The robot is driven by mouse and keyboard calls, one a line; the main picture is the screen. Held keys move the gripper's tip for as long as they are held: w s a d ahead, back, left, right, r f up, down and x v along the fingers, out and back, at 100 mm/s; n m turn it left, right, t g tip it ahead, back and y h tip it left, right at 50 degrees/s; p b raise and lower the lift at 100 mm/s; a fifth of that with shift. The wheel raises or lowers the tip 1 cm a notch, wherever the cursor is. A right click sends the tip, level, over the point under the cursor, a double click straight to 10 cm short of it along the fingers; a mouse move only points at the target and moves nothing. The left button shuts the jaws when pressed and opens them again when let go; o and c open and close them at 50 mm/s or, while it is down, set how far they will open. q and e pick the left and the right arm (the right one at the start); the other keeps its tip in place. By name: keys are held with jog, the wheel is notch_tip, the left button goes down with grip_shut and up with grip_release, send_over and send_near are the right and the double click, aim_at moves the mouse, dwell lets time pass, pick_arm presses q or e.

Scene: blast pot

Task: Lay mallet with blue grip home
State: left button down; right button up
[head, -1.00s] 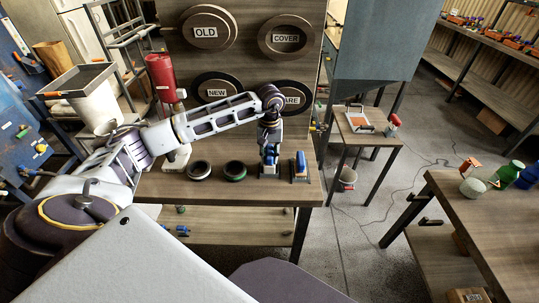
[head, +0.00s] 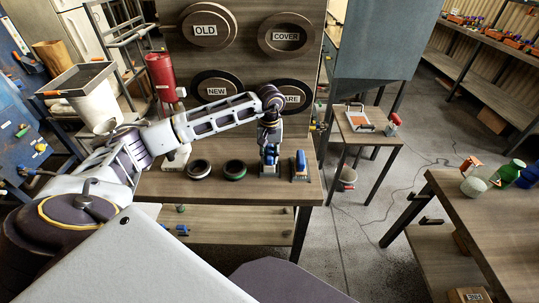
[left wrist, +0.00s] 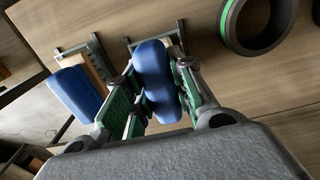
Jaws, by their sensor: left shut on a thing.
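My left gripper (head: 269,157) is low over the right part of the wooden bench (head: 220,190). In the left wrist view its green-padded fingers (left wrist: 155,88) are closed around a blue grip (left wrist: 153,72), taken as the mallet's. A metal bracket rest lies just beyond this grip; whether the mallet touches it I cannot tell. The mallet's head is not clearly visible. A second blue-gripped tool (head: 300,163) stands to the right in its own rest; it also shows at left in the left wrist view (left wrist: 75,92). My right gripper is not in view.
Two dark rings, one plain (head: 199,169) and one green-edged (head: 235,169), lie left of the gripper. A panel with labelled round discs (head: 205,45) rises behind. A small side table (head: 365,130) stands right, and another table (head: 490,220) at the lower right.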

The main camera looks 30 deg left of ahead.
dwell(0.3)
pick_arm(q)
jog(key=c, duration=1.1)
grip_release()
jog(key=shift+f, duration=0.1)
jog(key=shift+c, duration=0.2)
notch_tip(320, 180, up, 12)
jog(key=shift+s+f, duration=0.1)
